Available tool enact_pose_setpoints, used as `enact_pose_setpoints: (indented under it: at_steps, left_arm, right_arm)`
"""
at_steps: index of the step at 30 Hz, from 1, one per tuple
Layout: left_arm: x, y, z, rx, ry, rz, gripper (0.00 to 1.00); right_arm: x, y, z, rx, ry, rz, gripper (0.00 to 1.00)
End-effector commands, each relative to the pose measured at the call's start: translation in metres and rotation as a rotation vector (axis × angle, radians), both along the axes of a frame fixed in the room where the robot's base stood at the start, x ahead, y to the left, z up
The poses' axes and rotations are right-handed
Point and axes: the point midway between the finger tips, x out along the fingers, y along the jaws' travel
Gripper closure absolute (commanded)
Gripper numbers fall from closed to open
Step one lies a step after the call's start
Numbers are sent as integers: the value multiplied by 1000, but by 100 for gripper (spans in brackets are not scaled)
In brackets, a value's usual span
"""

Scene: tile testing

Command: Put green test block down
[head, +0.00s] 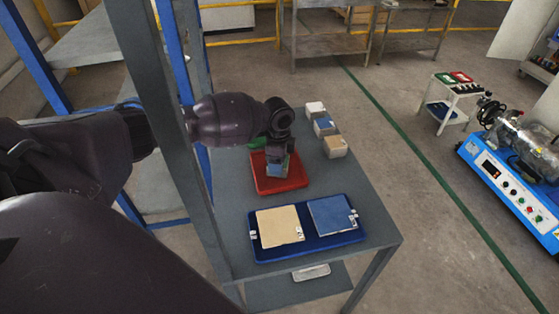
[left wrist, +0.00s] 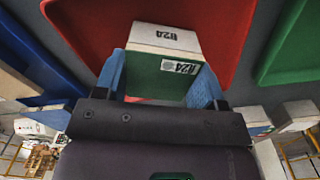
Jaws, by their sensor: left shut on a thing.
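My left gripper (head: 278,168) is shut on the green test block, its blue fingers (left wrist: 161,84) on either side of it. In the head view the gripper hides most of the block. It is over the red tray (head: 294,182), which also fills the middle of the left wrist view (left wrist: 222,22). I cannot tell whether the block touches the tray. My right gripper is not in view.
A blue tray (head: 307,243) with a cream tile (head: 280,226) and a blue tile (head: 331,214) lies at the table's near end. Several small blocks (head: 324,127) line the right edge. A green tray (left wrist: 290,45) is partly seen. A grey post (head: 172,130) stands close to my left arm.

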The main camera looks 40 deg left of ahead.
Motion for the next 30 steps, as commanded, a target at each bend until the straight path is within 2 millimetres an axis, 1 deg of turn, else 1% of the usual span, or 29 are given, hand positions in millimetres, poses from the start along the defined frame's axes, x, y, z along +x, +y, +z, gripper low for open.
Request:
enact_pose_setpoints:
  at_steps: [8,12,13,17,18,26,30]
  left_arm:
    - [1,0,1,0,-6,0,57]
    - [1,0,-3,-1,-5,0,57]
    - [1,0,-3,0,-4,0,33]
    - [1,0,-3,0,-4,0,13]
    - [1,0,-3,0,-4,0,11]
    - [1,0,-2,0,-4,0,11]
    - [2,0,9,0,-7,0,11]
  right_arm:
    - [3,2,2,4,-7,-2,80]
    - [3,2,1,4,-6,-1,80]
    - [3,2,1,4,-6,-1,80]
    - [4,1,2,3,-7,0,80]
    - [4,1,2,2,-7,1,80]
    - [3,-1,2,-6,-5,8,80]
    - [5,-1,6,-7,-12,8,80]
